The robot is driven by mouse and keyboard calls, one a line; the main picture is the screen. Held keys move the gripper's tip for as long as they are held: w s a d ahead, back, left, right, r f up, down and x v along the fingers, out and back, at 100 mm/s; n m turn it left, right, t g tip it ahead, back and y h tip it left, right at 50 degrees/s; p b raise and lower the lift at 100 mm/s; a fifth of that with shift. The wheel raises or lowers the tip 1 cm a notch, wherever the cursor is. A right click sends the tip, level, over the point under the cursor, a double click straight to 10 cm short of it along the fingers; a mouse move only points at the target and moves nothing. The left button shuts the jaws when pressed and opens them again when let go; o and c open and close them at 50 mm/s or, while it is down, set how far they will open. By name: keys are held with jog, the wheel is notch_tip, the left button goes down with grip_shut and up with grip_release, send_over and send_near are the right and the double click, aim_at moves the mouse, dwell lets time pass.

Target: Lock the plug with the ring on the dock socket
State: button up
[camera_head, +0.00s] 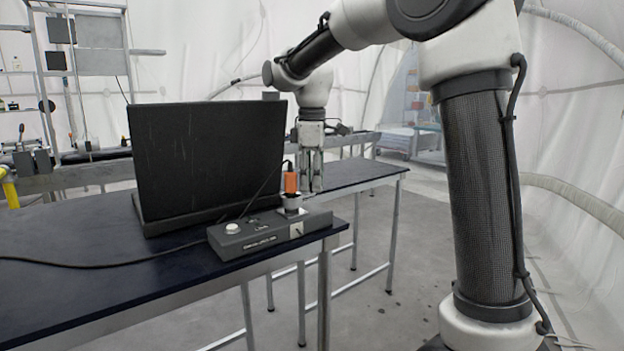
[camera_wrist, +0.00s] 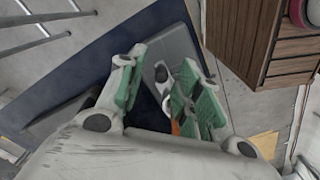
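The orange plug (camera_head: 291,182) stands upright in the dock socket at the right end of the grey dock box (camera_head: 262,236). A pale ring (camera_head: 293,201) sits around its base; whether it is locked cannot be told. A thin black cable runs from the plug. My gripper (camera_head: 313,187) points down just right of and behind the plug in the head view, apart from it as far as I can tell. In the wrist view my gripper (camera_wrist: 163,62) is open and empty, its green pads spread over the grey dock. A sliver of orange (camera_wrist: 175,128) shows behind the right finger.
A large black panel (camera_head: 208,155) stands on the dark table (camera_head: 90,300) behind the dock. A white knob (camera_head: 232,228) is on the dock's left part. The dock is near the table's right edge. In the wrist view a wooden cabinet (camera_wrist: 240,30) is at upper right.

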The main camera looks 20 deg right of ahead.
notch_tip(320, 180, up, 12)
dwell(0.6)
